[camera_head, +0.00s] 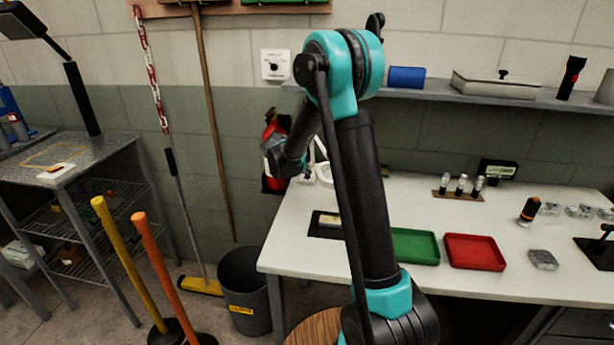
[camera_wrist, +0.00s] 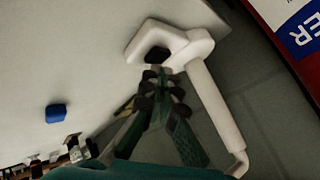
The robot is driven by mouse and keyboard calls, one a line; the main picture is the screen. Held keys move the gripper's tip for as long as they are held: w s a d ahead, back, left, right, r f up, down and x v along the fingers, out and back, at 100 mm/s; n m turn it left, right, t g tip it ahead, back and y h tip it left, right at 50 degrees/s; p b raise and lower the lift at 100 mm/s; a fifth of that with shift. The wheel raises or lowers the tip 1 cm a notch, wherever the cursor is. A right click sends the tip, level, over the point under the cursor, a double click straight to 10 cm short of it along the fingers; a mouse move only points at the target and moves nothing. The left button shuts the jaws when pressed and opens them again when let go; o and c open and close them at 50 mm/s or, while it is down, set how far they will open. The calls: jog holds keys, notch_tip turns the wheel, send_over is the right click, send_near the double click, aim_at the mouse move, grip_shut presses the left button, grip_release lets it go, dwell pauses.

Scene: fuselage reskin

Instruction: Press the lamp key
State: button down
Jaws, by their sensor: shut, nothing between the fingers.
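In the wrist view a white lamp (camera_wrist: 208,100) has a long straight arm and a rounded, hooked end. A dark patch (camera_wrist: 157,56) shows in that end; I cannot tell whether it is the key. My gripper (camera_wrist: 160,76) is shut and empty, with its dark fingertips right by this patch. Whether they touch it is unclear. In the head view the white lamp (camera_head: 323,172) is partly hidden behind my arm, at the bench's left end. My wrist is beside it, and the fingertips cannot be made out there.
The white bench (camera_head: 400,205) carries a green tray (camera_head: 415,246), a red tray (camera_head: 474,252) and a rack of small vials (camera_head: 459,193). A red extinguisher (camera_head: 272,130) hangs close behind my wrist. A shelf (camera_head: 440,92) runs above the bench. A bin (camera_head: 246,285) stands on the floor.

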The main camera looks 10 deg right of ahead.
notch_tip(320, 180, up, 6)
dwell(0.6)
